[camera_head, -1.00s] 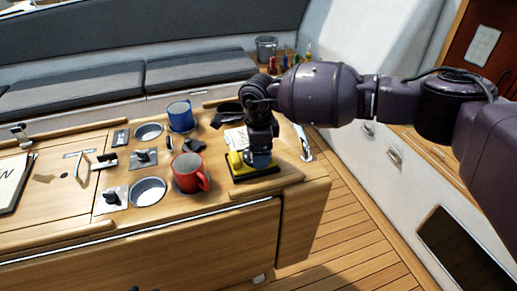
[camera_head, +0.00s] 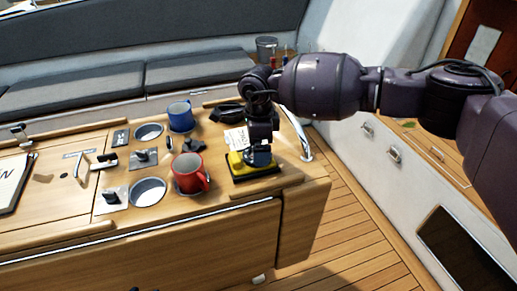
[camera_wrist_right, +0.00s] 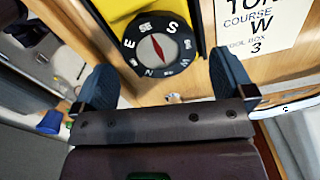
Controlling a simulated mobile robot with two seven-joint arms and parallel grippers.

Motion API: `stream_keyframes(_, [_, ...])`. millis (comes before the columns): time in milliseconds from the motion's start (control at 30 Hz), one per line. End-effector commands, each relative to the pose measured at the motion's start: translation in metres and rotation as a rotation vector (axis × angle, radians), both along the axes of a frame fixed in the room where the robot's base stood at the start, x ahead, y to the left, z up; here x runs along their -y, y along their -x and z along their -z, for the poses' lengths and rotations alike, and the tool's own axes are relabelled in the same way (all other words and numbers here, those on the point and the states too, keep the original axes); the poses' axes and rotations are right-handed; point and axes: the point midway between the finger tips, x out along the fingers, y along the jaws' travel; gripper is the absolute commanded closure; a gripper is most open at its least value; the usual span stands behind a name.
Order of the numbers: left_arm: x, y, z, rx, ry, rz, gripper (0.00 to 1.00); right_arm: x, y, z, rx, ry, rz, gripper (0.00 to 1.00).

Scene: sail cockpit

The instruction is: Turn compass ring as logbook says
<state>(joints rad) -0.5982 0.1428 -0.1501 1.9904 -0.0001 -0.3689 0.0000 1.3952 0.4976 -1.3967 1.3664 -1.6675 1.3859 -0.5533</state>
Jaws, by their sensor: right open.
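The compass has a yellow body (camera_head: 238,166) on a dark base at the right end of the cockpit table. In the right wrist view its round black ring (camera_wrist_right: 187,45) carries white letters, with S at the upper right and E at the left; a red needle (camera_wrist_right: 158,47) is in the middle. My right gripper (camera_wrist_right: 165,82) is open, its blue fingers apart on either side of the ring's near part, with no clear contact. It is just above the compass in the head view (camera_head: 258,160). The logbook page (camera_wrist_right: 262,25) reads "COURSE W", partly cut off. My left gripper is not visible.
A red mug (camera_head: 190,174) stands just left of the compass, a blue mug (camera_head: 180,116) behind it. Winch-like cups, small levers and a paper pad (camera_head: 14,180) fill the table's left side. A metal rail (camera_head: 302,140) is at the right edge.

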Motion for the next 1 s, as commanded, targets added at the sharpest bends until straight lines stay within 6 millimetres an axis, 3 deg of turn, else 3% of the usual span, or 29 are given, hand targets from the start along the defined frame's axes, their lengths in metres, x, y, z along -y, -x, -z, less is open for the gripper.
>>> stream_keyframes(300, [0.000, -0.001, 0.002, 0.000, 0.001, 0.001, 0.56, 0.000, 0.000, -0.059, 0.002, 0.000, 0.000, 0.00])
stream_keyframes(500, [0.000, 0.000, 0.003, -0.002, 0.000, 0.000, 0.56, 0.000, 0.000, -0.081, 0.000, 0.000, 0.000, 0.00])
stream_keyframes(1000, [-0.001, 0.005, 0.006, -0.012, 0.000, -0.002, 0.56, 0.000, 0.000, -0.088, 0.000, 0.000, 0.000, 0.00])
